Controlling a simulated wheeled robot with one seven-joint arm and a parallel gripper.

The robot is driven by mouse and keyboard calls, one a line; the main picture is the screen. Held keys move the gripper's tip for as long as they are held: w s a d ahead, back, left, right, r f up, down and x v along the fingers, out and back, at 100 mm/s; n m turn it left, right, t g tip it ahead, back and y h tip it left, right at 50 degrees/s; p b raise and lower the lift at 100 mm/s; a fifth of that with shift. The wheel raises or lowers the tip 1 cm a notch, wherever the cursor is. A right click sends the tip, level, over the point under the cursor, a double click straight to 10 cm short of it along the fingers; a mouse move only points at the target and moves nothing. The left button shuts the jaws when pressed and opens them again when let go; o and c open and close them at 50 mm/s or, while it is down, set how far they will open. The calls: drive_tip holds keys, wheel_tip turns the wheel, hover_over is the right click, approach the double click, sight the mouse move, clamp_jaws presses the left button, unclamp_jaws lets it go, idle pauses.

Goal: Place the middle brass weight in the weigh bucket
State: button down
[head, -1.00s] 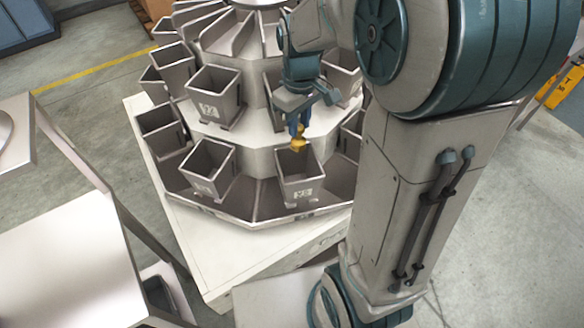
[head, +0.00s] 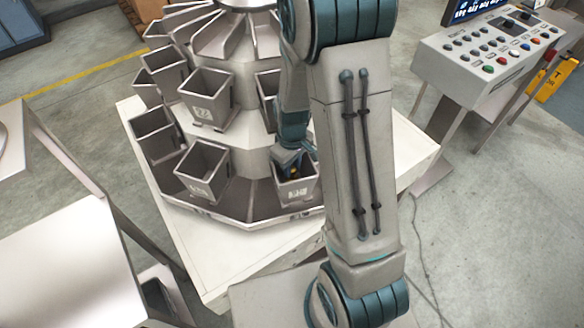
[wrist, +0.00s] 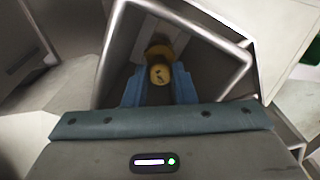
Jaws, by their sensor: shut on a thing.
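The brass weight (wrist: 160,72) is a small yellow knobbed piece, seen from above in the wrist view between the two blue fingers of my gripper (wrist: 159,92). My gripper is shut on it. Both are inside the opening of a square grey weigh bucket (wrist: 213,68), whose rim surrounds them. In the head view this bucket (head: 298,192) is the lower front one, and my gripper (head: 291,168) reaches down into its mouth. Only a speck of yellow shows there. I cannot tell whether the weight touches the bucket floor.
Several similar buckets stand around the weigher, including one directly left (head: 203,178) and one above (head: 207,100). A steel table (head: 60,265) is at lower left. A control console (head: 490,55) stands at upper right, with open floor before it.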

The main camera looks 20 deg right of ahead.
drive_tip(key=shift+f, duration=0.85)
drive_tip(key=shift+f, duration=0.1)
drive_tip(key=shift+f, duration=0.15)
drive_tip(key=c, duration=1.2)
unclamp_jaws()
drive_tip(key=shift+r, duration=0.2)
wheel_tip(320, 180, up, 11)
drive_tip(key=s+r+m+t, duration=0.1)
drive_tip(key=s+r+m, duration=0.1)
drive_tip(key=s+r, duration=0.2)
drive_tip(key=s+r+m+t, duration=0.1)
drive_tip(key=s+r+m, duration=0.1)
drive_tip(key=s+r, duration=0.2)
drive_tip(key=s+r+m+t, duration=0.1)
drive_tip(key=s+r+m, duration=0.1)
drive_tip(key=s+r, duration=0.3)
drive_tip(key=shift+s+t+b, duration=0.3)
drive_tip(key=shift+s+b, duration=0.05)
drive_tip(key=shift+s, duration=0.3)
